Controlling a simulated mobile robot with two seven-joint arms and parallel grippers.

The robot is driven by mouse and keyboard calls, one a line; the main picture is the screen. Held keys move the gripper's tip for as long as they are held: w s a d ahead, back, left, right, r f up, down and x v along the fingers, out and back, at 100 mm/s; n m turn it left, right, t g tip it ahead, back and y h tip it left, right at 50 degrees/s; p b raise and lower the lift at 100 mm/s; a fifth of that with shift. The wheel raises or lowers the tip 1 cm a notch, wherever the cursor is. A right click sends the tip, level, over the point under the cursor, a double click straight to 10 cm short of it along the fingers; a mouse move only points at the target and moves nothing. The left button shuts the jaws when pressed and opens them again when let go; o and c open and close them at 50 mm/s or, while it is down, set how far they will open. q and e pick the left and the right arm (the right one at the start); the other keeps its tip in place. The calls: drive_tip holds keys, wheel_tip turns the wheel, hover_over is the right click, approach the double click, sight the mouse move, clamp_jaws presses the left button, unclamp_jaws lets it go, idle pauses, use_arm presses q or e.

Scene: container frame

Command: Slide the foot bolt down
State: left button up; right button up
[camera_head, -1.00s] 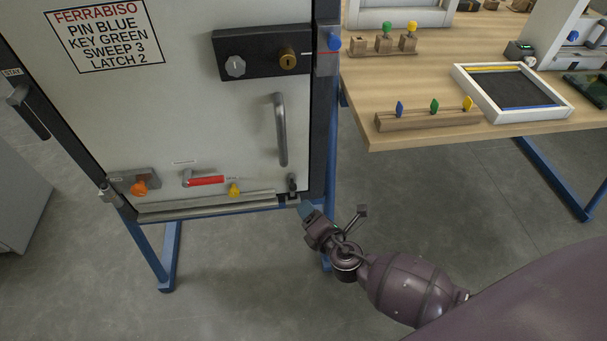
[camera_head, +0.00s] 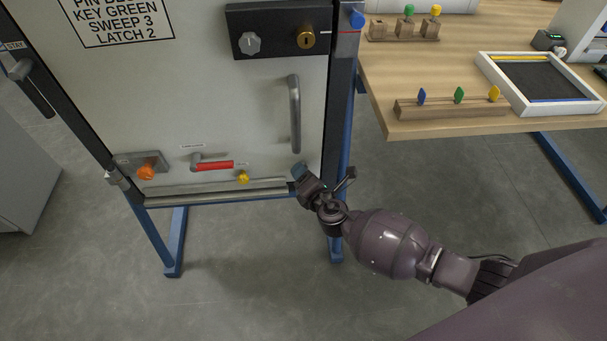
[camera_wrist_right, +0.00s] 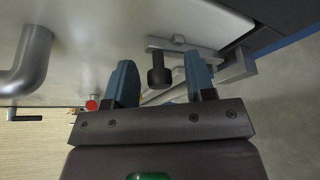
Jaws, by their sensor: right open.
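The foot bolt (camera_wrist_right: 160,70) is a dark knob on a metal mount at the lower right corner of the door (camera_head: 240,110). It shows in the right wrist view, but my gripper hides it in the head view. My right gripper (camera_head: 299,172) is at that corner, below the vertical door handle (camera_head: 294,115). In the right wrist view its two blue fingers (camera_wrist_right: 160,66) are open, with the knob in the gap between them. I see no finger closed on the knob. My left gripper is out of view.
A red lever (camera_head: 215,165), an orange knob (camera_head: 146,172) and a yellow knob (camera_head: 243,177) sit low on the door. A black lock plate (camera_head: 275,38) is above. A wooden table (camera_head: 400,70) with a white-framed tray (camera_head: 490,75) stands at right.

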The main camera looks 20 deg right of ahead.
drive_tip(key=shift+w, duration=0.15)
clamp_jaws()
drive_tip(key=shift+f, duration=0.1)
